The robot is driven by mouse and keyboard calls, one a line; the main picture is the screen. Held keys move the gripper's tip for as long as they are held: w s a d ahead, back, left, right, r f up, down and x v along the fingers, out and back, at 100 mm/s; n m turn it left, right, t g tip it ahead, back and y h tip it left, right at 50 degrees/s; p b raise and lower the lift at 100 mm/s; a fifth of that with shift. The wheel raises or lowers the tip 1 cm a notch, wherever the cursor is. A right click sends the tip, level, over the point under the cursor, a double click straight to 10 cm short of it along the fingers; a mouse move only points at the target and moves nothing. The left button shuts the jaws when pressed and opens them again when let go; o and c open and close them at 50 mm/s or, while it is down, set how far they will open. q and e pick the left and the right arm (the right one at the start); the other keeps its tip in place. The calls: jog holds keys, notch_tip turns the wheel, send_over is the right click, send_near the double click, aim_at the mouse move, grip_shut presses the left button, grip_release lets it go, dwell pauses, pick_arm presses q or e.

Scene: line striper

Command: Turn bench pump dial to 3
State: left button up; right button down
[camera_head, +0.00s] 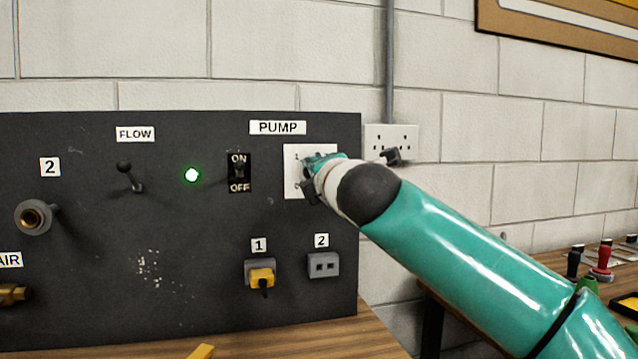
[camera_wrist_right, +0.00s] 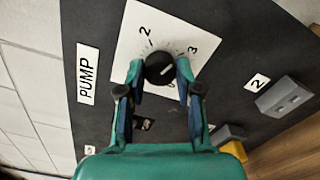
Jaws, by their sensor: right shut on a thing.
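The pump dial (camera_wrist_right: 159,69) is a black round knob on a white plate (camera_wrist_right: 138,25) with a printed scale; 2 and 3 are readable in the right wrist view. A short white mark on the knob points right and slightly up in that view, roughly on the side of the 3; I cannot tell its exact setting. My right gripper (camera_wrist_right: 159,73) is shut on the knob, one finger on each side. In the head view my right gripper (camera_head: 312,178) covers the knob and much of the plate (camera_head: 292,160) under the PUMP label (camera_head: 277,127). My left gripper is not in view.
The dark panel (camera_head: 150,220) also carries an ON/OFF switch (camera_head: 238,172), a lit green lamp (camera_head: 191,175), a FLOW lever (camera_head: 129,177), and sockets 1 (camera_head: 259,272) and 2 (camera_head: 321,265). A yellow plug sits in socket 1. A wall outlet (camera_head: 398,138) is right of the panel.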

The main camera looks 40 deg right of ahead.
jog(key=m, duration=0.1)
jog(key=m+b, duration=0.1)
jog(key=m, duration=0.1)
jog(key=m+b, duration=0.1)
jog(key=shift+f+m, duration=0.3)
dwell(0.5)
jog(key=c, duration=0.8)
grip_release()
jog(key=shift+d, duration=0.1)
jog(key=shift+o, duration=0.2)
jog(key=shift+r, duration=0.15)
jog(key=v, duration=1.2)
